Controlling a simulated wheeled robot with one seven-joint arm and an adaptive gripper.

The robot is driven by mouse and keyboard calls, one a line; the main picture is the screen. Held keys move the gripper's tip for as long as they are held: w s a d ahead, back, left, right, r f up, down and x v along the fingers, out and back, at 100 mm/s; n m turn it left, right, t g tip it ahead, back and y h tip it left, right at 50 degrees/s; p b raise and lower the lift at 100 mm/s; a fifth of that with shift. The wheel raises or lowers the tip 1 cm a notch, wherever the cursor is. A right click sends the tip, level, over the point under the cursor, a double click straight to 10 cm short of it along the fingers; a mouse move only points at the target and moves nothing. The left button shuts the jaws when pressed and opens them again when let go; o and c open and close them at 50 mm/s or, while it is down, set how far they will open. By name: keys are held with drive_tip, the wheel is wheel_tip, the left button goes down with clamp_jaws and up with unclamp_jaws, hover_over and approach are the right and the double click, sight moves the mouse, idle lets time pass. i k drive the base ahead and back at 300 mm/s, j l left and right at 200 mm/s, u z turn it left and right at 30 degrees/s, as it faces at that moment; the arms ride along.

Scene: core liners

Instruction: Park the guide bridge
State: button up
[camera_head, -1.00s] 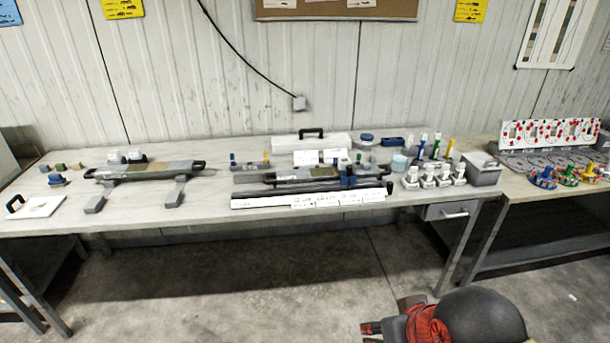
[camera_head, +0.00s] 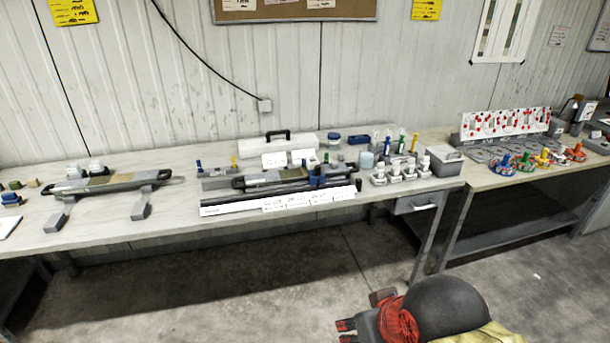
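Two long grey pieces with black end handles lie on the bench; I cannot tell for certain which is the guide bridge. One long grey piece (camera_head: 122,182) rests at the left across two grey supports (camera_head: 141,207), with white-topped parts behind it. The other, a handled piece (camera_head: 280,176), sits mid-bench behind a dark rail (camera_head: 235,208) with white labels, a blue block (camera_head: 317,177) at its right. My gripper (camera_head: 345,331) is low at the bottom, in front of the bench and well away from both pieces. It is partly cut off, and its finger opening is unclear.
White-capped parts (camera_head: 400,175) and a lidded grey box (camera_head: 443,161) stand near the bench's right end. A second bench (camera_head: 480,180) holds coloured parts and a red-marked board (camera_head: 505,124). The floor (camera_head: 270,265) before the bench is clear.

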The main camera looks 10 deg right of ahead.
sight(318, 177)
drive_tip(key=i+j, duration=0.15)
drive_tip(key=i, duration=0.25)
drive_tip(key=i+j, duration=0.1)
drive_tip(key=i, duration=0.3)
drive_tip(key=i+j, duration=0.15)
drive_tip(key=i, duration=0.3)
drive_tip(key=z, duration=0.05)
